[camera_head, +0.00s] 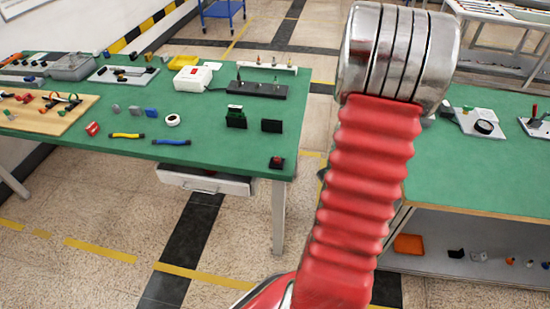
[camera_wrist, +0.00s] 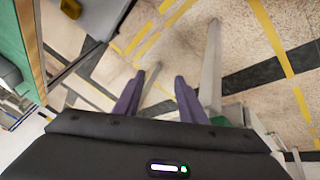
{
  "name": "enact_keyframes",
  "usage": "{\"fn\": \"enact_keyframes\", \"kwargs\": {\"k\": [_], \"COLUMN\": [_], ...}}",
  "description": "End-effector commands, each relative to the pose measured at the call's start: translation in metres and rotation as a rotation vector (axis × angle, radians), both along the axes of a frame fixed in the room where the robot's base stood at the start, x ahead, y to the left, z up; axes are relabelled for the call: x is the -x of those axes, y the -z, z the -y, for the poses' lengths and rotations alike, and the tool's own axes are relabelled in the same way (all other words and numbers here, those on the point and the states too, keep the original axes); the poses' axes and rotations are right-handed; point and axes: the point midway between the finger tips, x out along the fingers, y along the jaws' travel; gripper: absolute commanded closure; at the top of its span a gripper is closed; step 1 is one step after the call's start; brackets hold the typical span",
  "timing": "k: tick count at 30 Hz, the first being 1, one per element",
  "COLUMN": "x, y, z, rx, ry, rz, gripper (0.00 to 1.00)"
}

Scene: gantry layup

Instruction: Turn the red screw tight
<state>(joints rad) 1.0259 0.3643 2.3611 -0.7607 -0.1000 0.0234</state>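I cannot pick out a red screw for certain in either view. Small red things in the head view are a red block (camera_head: 92,129) on the left green table, a dark block with a red top (camera_head: 277,162) at that table's near right corner, and a red-topped upright piece (camera_head: 534,111) on a pale plate at the right. My gripper (camera_wrist: 160,80) shows in the wrist view with two purple fingers apart and nothing between them, above the floor. It is not seen in the head view, where my red arm covers the middle right.
The left green table (camera_head: 220,146) carries a wooden board (camera_head: 42,121), a white box (camera_head: 192,78) and several small parts. A drawer (camera_head: 204,180) sticks out below it. The right green table (camera_head: 470,175) has a shelf (camera_head: 440,262) underneath. Open floor lies between the tables.

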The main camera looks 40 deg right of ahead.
Motion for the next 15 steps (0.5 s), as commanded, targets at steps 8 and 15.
{"fn": "enact_keyframes", "kwargs": {"k": [8, 15], "x": [0.001, -0.011], "y": [0.051, 0.073], "z": [0.016, 0.004], "rx": [-0.017, -0.042], "ry": [-0.117, -0.242], "rz": [0.156, 0.369], "gripper": [0.63, 0.63]}}
